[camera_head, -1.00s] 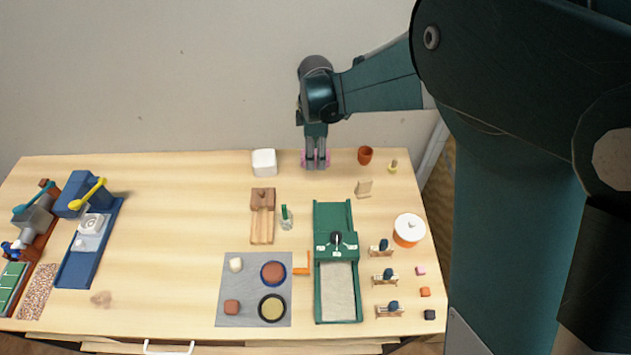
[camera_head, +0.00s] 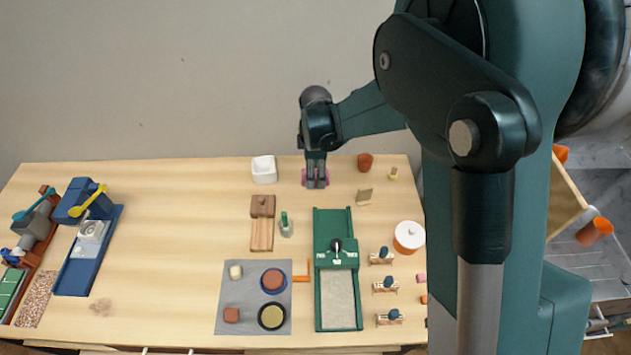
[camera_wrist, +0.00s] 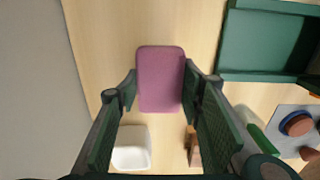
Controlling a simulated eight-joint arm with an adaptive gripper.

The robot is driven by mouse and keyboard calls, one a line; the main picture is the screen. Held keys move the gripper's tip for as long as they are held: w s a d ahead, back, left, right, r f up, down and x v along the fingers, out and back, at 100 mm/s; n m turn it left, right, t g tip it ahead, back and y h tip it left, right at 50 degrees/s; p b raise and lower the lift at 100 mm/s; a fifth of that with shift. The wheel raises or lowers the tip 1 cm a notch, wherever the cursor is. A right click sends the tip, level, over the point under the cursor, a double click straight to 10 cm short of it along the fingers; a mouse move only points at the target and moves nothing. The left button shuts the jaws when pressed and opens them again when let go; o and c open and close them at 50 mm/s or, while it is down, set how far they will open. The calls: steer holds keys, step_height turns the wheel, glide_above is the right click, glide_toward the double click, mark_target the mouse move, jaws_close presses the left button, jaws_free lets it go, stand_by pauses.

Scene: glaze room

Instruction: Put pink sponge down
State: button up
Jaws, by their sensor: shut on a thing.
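The pink sponge (camera_wrist: 160,78) is a rounded pink block, seen broadside between my fingertips in the wrist view. In the head view the sponge (camera_head: 304,178) shows in small parts around my fingers, near the back edge of the table. My gripper (camera_head: 316,184) points down and is shut on it, to the right of the white open box. In the wrist view my gripper (camera_wrist: 160,92) has one finger on each side of the sponge. I cannot tell whether the sponge touches the table.
The white box (camera_head: 264,171) stands left of the sponge. A brown cup (camera_head: 364,162) is to its right. A wooden block piece (camera_head: 263,206) and a green tray device (camera_head: 333,228) lie nearer the front. The table's left middle (camera_head: 175,230) is clear.

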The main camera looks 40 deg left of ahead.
mark_target(316, 174)
steer(key=shift+f, duration=1.85)
steer(key=shift+f, duration=0.15)
steer(key=o, duration=0.7)
steer(key=shift+r, duration=6.15)
